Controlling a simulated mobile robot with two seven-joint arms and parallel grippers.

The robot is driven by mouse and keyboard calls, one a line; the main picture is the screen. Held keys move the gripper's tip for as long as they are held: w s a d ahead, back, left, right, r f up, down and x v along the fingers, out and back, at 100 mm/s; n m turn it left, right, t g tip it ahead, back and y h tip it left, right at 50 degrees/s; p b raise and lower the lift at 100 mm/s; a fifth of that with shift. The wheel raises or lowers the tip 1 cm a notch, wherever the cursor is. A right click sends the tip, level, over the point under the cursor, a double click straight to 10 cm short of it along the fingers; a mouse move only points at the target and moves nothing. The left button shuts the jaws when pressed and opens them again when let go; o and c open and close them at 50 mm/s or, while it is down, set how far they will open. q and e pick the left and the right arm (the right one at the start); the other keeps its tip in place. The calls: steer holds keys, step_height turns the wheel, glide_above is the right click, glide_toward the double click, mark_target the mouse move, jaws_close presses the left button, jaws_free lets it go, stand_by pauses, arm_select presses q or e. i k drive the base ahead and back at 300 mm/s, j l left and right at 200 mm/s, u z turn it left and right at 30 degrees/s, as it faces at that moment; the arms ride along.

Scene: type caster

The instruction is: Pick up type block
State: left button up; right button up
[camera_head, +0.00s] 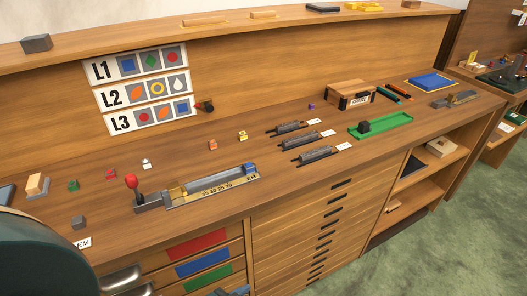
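Several small type-like blocks stand on the bench; I cannot tell which one the task means. They include a green block (73,185), a red block (110,174), a white block (146,163), an orange block (213,145), a yellow block (242,135) and a purple block (311,106). A plain grey block (78,222) sits near the front left edge by an "EM" label (82,243). My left gripper (126,282) shows as silvery parts at the lower left, below the bench edge and apart from the blocks. Its opening is unclear. My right gripper is not identifiable.
A casting device with a red-knobbed lever (131,182) and brass scale (215,187) stands at the front. A sign (141,90) shows rows L1, L2, L3.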

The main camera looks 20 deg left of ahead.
mark_target(212, 144)
steer(key=k+l+u, duration=0.1)
steer(key=u, duration=1.25)
